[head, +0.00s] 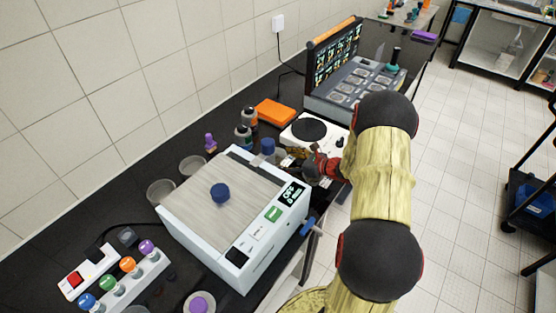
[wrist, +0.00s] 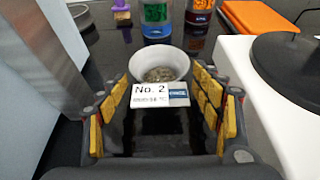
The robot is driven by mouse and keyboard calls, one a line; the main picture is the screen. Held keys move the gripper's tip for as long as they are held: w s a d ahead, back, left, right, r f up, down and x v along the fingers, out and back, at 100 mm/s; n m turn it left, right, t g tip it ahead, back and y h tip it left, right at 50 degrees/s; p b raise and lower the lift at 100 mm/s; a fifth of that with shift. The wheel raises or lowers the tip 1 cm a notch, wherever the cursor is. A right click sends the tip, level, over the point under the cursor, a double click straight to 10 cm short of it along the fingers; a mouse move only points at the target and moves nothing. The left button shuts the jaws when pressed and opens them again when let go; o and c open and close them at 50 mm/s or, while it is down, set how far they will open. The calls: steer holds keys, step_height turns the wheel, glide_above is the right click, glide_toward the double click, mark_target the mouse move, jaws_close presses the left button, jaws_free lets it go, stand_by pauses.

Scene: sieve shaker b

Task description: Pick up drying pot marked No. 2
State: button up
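The drying pot marked No. 2 (wrist: 159,70) is a small pale round dish with grainy grey-brown content. Its white label (wrist: 160,95) faces me in the wrist view and reads "No. 2". My gripper (wrist: 160,88) is open, its yellow-padded fingers spread to the left and right of the label, with the pot straight ahead. I cannot tell whether the pot is between the fingertips or just beyond them; no finger visibly presses on it. In the head view my gripper (head: 318,167) is low between the large device and the white hot plate, and the pot cannot be made out clearly.
The grey-topped device (head: 220,195) stands close on the left. The white hot plate (head: 316,134) with its black disc is close on the right. Bottles (head: 245,130) and an orange case (head: 275,112) stand behind. Two bowls (head: 175,178) sit by the wall.

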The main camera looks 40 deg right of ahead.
steer(key=shift+c, duration=1.2)
steer(key=c, duration=0.7)
steer(key=shift+c, duration=0.4)
